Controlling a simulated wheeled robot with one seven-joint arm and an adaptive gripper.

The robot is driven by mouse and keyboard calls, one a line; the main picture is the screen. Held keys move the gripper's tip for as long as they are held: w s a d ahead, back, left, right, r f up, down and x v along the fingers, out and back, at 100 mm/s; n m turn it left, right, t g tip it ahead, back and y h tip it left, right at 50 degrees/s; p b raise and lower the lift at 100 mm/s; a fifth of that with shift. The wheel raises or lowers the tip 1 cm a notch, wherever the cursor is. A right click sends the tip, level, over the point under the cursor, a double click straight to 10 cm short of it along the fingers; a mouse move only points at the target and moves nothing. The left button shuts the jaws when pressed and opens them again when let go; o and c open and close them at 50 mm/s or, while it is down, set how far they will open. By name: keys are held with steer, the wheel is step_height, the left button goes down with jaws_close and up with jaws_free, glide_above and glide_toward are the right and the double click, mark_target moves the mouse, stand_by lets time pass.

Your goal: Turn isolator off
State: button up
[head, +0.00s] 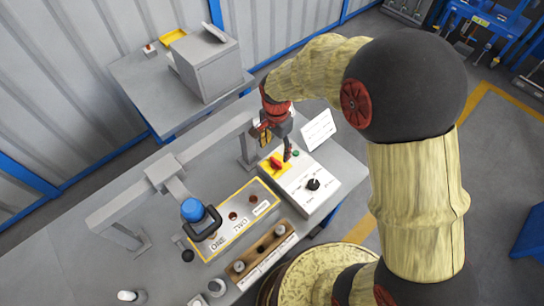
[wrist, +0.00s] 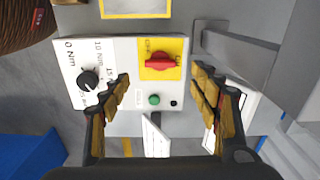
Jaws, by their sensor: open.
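The isolator is a red rotary handle on a yellow plate. In the head view the red handle (head: 276,163) sits at the upper left of a white control box (head: 300,186), just below my gripper (head: 276,142). In the wrist view the handle (wrist: 160,62) lies lengthwise across the picture on its yellow plate (wrist: 150,48). The plate's lettering is too small to read surely. My gripper (wrist: 161,98) is open and empty, its fingers to either side in the wrist view. The handle lies beyond the fingertips, apparently not touched.
The box also bears a black knob (wrist: 88,80) marked in Nm and a green button (wrist: 154,99). A white sign (head: 318,130) stands behind the box. A grey frame (head: 165,173) with a blue-topped tool (head: 193,210) stands to the left. A wooden socket rack (head: 262,250) lies in front.

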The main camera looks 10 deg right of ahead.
mark_target(275, 162)
steer(key=shift+f+m, duration=0.25)
steer(key=shift+m, duration=0.05)
step_height(275, 162, down, 7)
steer(key=shift+f+b, duration=0.15)
steer(key=shift+b, duration=0.8)
steer(key=shift+c, duration=0.7)
steer(key=c, duration=1)
